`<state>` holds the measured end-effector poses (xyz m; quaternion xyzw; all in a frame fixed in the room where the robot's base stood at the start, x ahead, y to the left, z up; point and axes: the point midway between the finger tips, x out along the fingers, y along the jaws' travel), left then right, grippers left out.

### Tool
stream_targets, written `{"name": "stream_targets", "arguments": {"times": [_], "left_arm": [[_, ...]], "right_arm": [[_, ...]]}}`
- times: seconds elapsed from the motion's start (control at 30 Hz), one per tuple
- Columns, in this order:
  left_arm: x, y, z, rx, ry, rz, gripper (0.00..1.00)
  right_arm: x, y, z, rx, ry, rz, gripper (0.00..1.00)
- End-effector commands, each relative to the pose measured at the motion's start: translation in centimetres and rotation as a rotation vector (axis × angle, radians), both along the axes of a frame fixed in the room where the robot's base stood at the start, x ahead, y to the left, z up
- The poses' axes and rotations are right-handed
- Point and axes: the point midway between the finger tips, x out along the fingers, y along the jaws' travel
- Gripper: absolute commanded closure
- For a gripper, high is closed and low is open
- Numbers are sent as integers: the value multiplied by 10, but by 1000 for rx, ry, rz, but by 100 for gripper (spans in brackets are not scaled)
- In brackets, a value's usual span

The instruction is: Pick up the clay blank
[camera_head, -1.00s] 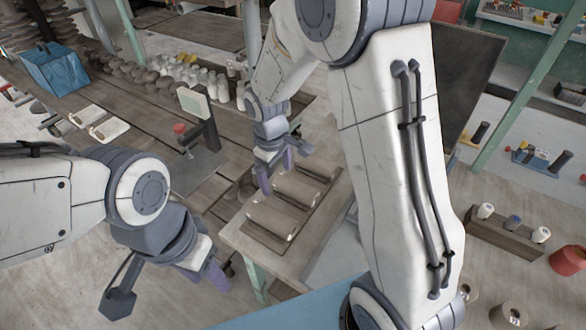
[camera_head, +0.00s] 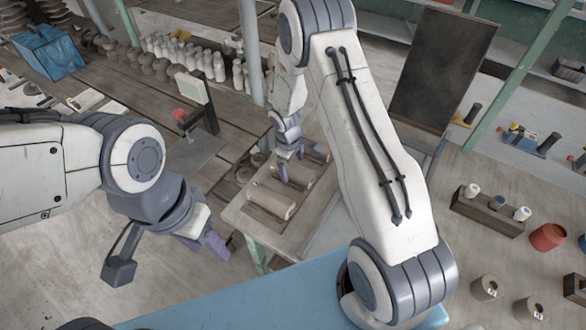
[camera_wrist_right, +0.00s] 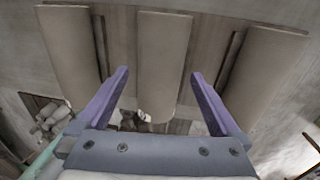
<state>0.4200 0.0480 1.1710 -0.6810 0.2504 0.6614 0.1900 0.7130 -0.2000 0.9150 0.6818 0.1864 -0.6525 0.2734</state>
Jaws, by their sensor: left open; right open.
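Three brown cylindrical clay blanks lie side by side on the worktable: the near one (camera_head: 270,202), the middle one (camera_head: 298,175) and the far one (camera_head: 318,153). My right gripper (camera_head: 290,164) is open and empty above the middle blank's back end. In the right wrist view, the middle blank (camera_wrist_right: 163,60) lies ahead, lined up between the open purple fingers of my right gripper (camera_wrist_right: 160,82); contact cannot be told. The other blanks show on the left (camera_wrist_right: 72,48) and right (camera_wrist_right: 262,72). My left gripper (camera_head: 205,246) is open and empty, left of the table.
The small worktable (camera_head: 238,212) carries the blanks. A dark board (camera_head: 440,70) stands behind my right arm. Spools and cups (camera_head: 485,287) are at right.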

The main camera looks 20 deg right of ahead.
Motion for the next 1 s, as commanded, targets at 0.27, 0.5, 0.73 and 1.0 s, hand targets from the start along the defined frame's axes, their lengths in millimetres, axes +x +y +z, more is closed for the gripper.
{"name": "stream_targets", "arguments": {"times": [0.27,0.5,0.73,1.0], "left_arm": [[0,0,3,0,0,0,50],[0,0,3,0,0,0,50],[0,0,3,0,0,0,50],[0,0,3,0,0,0,50]], "right_arm": [[2,-2,-18,1,-1,-1,0],[2,-2,-17,1,-1,-1,38],[1,-2,-17,1,-1,-1,100],[2,-2,-15,0,-4,-1,100]]}}
